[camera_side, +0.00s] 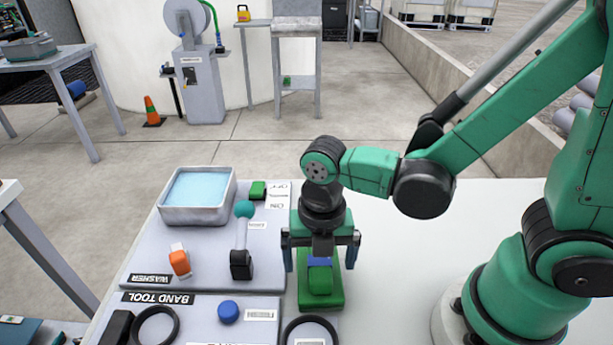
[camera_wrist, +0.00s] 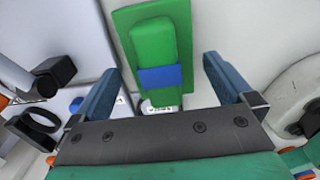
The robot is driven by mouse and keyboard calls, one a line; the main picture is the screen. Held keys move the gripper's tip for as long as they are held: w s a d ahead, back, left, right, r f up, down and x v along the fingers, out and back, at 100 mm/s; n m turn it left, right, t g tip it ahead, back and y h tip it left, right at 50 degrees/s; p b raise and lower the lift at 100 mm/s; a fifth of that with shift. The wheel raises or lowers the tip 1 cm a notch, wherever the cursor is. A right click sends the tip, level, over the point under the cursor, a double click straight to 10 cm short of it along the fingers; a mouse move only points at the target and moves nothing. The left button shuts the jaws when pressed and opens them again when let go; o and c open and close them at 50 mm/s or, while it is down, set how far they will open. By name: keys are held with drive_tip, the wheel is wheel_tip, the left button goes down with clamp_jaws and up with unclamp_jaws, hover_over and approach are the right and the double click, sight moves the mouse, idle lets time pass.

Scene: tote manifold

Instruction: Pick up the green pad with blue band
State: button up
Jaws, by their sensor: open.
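The green pad with a blue band is a green block on a flat green base. Part of the pad is hidden behind my gripper in the side view.
Left of the pad are a washer tray (camera_side: 197,214) with light blue contents, a lever with a teal knob (camera_side: 244,209), an orange switch (camera_side: 179,262) and a blue button (camera_side: 228,312). Black rings (camera_side: 309,327) lie nearby. The white table (camera_side: 410,270) is clear to the right.

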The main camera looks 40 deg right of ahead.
sight(320, 260)
drive_tip(key=shift+f, duration=1)
drive_tip(key=c, duration=1)
drive_tip(key=shift+r, duration=0.1)
wheel_tip(320, 260, up, 20)
drive_tip(key=shift+f, duration=0.1)
